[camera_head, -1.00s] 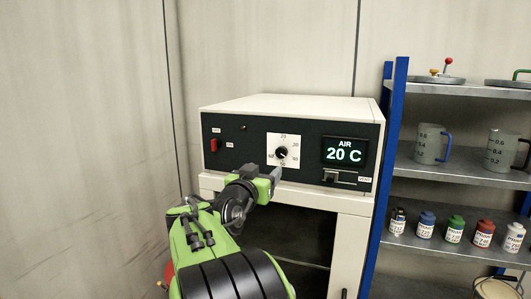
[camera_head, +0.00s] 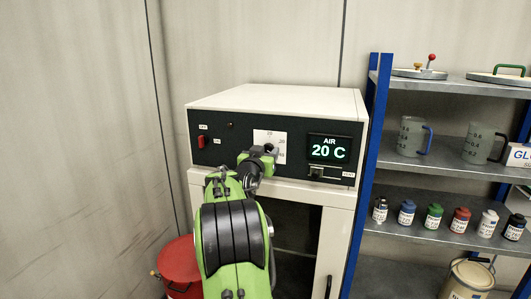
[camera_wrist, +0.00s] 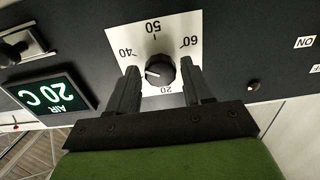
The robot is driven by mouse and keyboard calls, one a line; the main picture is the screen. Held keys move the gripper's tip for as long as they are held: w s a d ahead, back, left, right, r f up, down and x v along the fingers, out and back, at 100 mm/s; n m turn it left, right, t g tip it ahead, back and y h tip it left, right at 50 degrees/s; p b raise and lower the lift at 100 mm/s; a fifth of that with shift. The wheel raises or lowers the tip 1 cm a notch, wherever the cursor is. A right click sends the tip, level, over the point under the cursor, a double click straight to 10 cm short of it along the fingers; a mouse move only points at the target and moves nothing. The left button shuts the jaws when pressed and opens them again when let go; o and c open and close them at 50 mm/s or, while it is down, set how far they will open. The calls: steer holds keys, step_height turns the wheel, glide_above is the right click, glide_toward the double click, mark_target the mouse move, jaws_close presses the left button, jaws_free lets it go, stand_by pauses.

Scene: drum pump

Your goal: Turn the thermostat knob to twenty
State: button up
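The thermostat knob (camera_wrist: 160,70) is a round black knob on a white dial plate (camera_wrist: 153,40) in the wrist view. The plate shows 40, 50, 60 and 20; other marks are covered by a finger. The knob's pale pointer mark faces left in this view, toward the covered stretch between 40 and 20. My gripper (camera_wrist: 160,78) is open, with one finger on each side of the knob and a visible gap to it. In the head view my gripper (camera_head: 262,154) hides the knob and part of the dial plate (camera_head: 270,136). The display (camera_head: 328,149) reads AIR 20 C.
The cabinet panel has a red switch (camera_head: 201,142) at left and a latch (camera_head: 318,172) under the display. Blue-framed shelves (camera_head: 376,120) with jugs and small bottles stand at right. A red drum (camera_head: 180,262) stands low at left.

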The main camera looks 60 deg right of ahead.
steer(key=c, duration=0.7)
steer(key=shift+n, duration=0.3)
steer(key=n+b, duration=0.1)
steer(key=n, duration=0.3)
steer(key=shift+b, duration=0.35)
steer(key=n, duration=0.5)
steer(key=shift+n, duration=0.4)
steer(key=n, duration=0.3)
steer(key=shift+n, duration=0.3)
steer(key=n, duration=0.3)
steer(key=shift+r+n, duration=0.1)
steer(key=shift+n, duration=0.3)
steer(key=n+p, duration=0.1)
steer(key=n, duration=0.4)
steer(key=shift+n+p, duration=0.3)
steer(key=shift+n, duration=0.4)
